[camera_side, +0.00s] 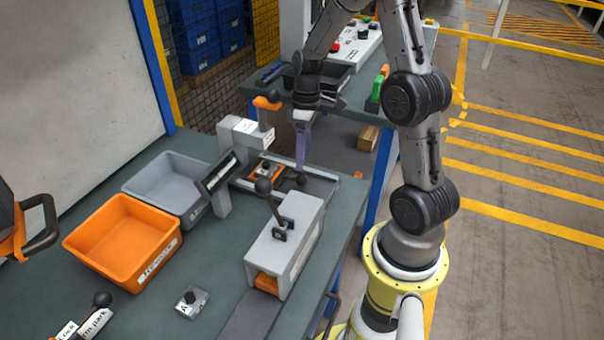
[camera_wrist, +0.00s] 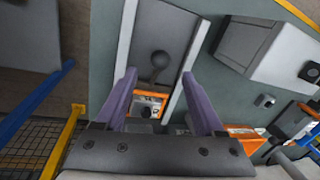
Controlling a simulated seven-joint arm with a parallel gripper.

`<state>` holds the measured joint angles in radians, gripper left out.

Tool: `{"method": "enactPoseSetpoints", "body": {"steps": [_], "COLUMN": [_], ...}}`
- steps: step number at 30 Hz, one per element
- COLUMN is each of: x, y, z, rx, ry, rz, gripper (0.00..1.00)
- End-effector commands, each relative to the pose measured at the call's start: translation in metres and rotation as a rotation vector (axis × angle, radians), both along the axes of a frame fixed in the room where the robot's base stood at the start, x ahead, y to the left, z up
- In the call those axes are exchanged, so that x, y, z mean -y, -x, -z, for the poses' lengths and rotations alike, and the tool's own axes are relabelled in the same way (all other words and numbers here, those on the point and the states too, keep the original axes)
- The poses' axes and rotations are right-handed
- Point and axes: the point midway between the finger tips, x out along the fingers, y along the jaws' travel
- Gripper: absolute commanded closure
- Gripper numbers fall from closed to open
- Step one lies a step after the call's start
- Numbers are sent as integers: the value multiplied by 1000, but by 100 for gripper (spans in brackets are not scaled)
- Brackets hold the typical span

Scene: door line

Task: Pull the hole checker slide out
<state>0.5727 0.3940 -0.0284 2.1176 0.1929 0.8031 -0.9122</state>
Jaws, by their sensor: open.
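The hole checker is a grey stand (camera_side: 240,135) with an orange handle on top, on the green bench in the side view. Its slide (camera_side: 265,170) is an orange carrier with a metal part on it, lying in a grey channel under the stand. The slide also shows in the wrist view (camera_wrist: 150,103). A black ball knob (camera_side: 301,180) is at the slide's near side; the wrist view shows the knob (camera_wrist: 159,62) just past my fingertips, roughly centred between them. My gripper (camera_side: 301,163) is open, its purple fingers pointing down over the channel. Contact with the knob cannot be told.
A grey box with a black lever (camera_side: 288,235) stands close in front of the channel. An orange bin (camera_side: 125,240) and a grey bin (camera_side: 165,185) are to the left. A small display (camera_side: 218,174) leans beside the stand. A second table (camera_side: 350,95) is behind.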

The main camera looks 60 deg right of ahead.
Motion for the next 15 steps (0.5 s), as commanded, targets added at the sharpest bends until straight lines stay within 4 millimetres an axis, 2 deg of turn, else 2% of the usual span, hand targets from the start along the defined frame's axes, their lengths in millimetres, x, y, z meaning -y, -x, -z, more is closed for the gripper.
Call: {"method": "enactPoseSetpoints", "body": {"steps": [1, 6, 10, 15], "x": [-3, -8, -11, -12], "y": [2, 2, 2, 3], "z": [11, 39, 53, 61], "rx": [-6, -4, -2, -1], "ry": [-3, -1, -2, 0], "rz": [-1, -1, -1, -1], "gripper": [29, 29, 29, 29]}}
